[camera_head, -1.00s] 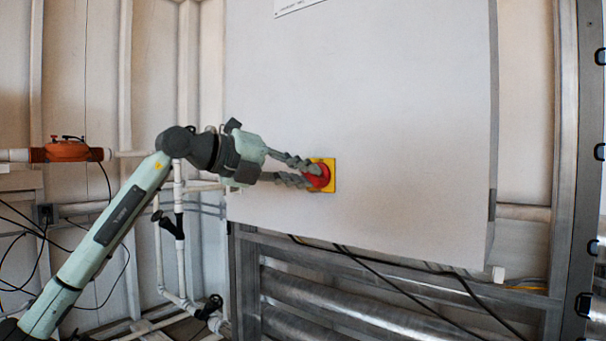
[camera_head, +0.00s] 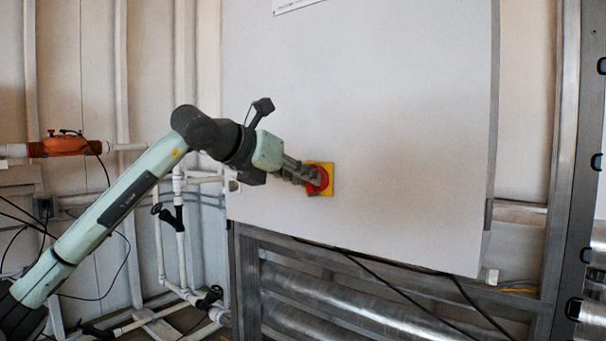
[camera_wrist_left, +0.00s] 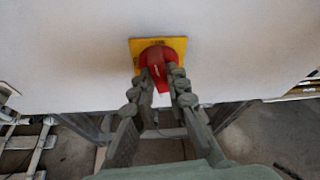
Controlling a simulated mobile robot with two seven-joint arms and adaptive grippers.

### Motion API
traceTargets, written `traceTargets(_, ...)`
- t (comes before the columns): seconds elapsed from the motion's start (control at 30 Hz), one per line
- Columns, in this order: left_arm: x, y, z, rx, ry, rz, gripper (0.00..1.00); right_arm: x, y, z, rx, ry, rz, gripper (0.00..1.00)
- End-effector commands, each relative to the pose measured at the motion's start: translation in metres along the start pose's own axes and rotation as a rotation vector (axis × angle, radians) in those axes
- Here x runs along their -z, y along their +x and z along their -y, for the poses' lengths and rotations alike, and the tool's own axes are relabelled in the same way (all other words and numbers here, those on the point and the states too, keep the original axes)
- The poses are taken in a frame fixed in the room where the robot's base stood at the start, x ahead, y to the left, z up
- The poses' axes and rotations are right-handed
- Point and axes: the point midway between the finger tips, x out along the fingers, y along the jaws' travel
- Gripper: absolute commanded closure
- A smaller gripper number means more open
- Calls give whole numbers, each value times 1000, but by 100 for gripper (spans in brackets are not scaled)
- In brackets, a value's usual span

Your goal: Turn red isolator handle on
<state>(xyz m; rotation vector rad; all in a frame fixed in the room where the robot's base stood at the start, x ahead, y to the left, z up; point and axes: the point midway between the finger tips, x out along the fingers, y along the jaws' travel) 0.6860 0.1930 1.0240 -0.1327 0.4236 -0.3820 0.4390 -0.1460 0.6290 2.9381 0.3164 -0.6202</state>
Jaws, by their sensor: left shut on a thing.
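The red isolator handle (camera_head: 323,180) sits on a yellow square plate (camera_head: 327,168) on the front of a large grey cabinet. My left gripper (camera_head: 310,178) reaches it from the left and is shut on the handle. In the left wrist view, the red handle (camera_wrist_left: 157,69) lies between the two fingers of the gripper (camera_wrist_left: 163,88), with the yellow plate (camera_wrist_left: 172,43) behind it. The fingers cover part of the handle in the head view. My right gripper is not in view.
The grey cabinet (camera_head: 400,120) has a flat, clear front. Below it are a metal frame (camera_head: 247,280), silver pipes (camera_head: 340,310) and black cables. White pipes (camera_head: 160,240) and an orange device (camera_head: 68,146) stand on the left behind my arm.

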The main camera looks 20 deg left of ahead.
Motion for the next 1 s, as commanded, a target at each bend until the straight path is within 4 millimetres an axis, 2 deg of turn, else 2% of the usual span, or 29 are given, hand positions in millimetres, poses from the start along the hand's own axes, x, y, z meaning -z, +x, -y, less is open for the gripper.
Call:
traceTargets(0.4, 0, 0, 2, -74, 179, 2, 100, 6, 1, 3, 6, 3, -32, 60)
traceTargets(0.97, 0, 0, 2, -85, 206, 1, 100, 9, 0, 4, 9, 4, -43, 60)
traceTargets(1.0, 0, 0, 2, -85, 206, 1, 82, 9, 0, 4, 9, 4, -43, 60)
